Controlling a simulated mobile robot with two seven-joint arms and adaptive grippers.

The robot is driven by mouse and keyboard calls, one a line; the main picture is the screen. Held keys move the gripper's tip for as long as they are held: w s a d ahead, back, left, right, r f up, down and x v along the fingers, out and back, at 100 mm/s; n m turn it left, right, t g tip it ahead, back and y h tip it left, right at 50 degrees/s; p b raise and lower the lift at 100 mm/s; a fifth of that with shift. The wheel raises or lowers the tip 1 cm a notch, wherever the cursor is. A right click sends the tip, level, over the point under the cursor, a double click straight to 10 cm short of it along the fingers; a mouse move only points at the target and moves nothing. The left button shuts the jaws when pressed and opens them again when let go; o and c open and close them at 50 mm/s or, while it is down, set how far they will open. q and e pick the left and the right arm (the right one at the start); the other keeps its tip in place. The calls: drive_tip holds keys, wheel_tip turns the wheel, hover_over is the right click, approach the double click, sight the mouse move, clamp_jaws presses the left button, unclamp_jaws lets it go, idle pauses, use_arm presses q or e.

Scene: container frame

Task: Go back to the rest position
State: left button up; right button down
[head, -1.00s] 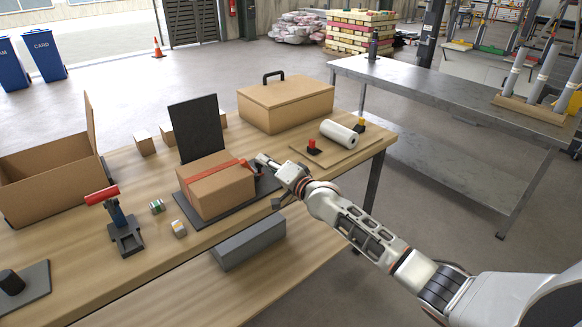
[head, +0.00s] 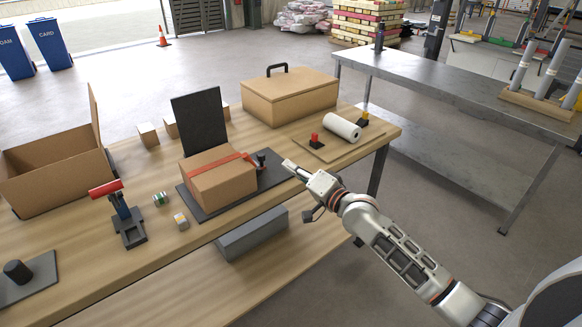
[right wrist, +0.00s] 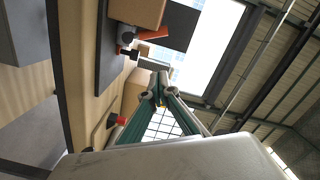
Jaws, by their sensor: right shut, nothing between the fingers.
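My right gripper (head: 287,164) is shut and empty. It hangs just off the right end of the dark board under the taped box, apart from the box. The right wrist view shows its closed fingers (right wrist: 160,80) with nothing between them. A cardboard box (head: 222,186) with a red strap sits on the dark board (head: 262,182), in front of an upright black panel (head: 200,122). A small dark holder (head: 261,157) stands at the right end of the strap. My left gripper is not in the head view.
The wooden table (head: 110,265) also carries an open carton (head: 55,180), a red-handled tape tool (head: 122,215), a lidded box (head: 290,97), and a board with a white roll (head: 342,127). A metal table (head: 455,85) stands at the right. Open floor lies between the tables.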

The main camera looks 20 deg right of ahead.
idle(0.3)
drive_tip(key=s+a+f+n+g+h, duration=0.25)
drive_tip(key=s+f+n, duration=0.35)
drive_tip(key=s+f, duration=1.25)
drive_tip(key=s+d+f+n+g+h, duration=0.1)
drive_tip(key=s+f+n, duration=0.2)
drive_tip(key=s+f, duration=0.2)
drive_tip(key=s+f+n+g+h, duration=0.1)
drive_tip(key=s+f+n+g, duration=0.1)
drive_tip(key=s, duration=1)
wheel_tip(320, 180, down, 3)
drive_tip(key=shift+s+d+r+n, duration=0.1)
drive_tip(key=shift+s+d+n, duration=0.1)
drive_tip(key=shift+d+n, duration=0.3)
drive_tip(key=shift+a+g, duration=0.15)
drive_tip(key=shift+g, duration=0.1)
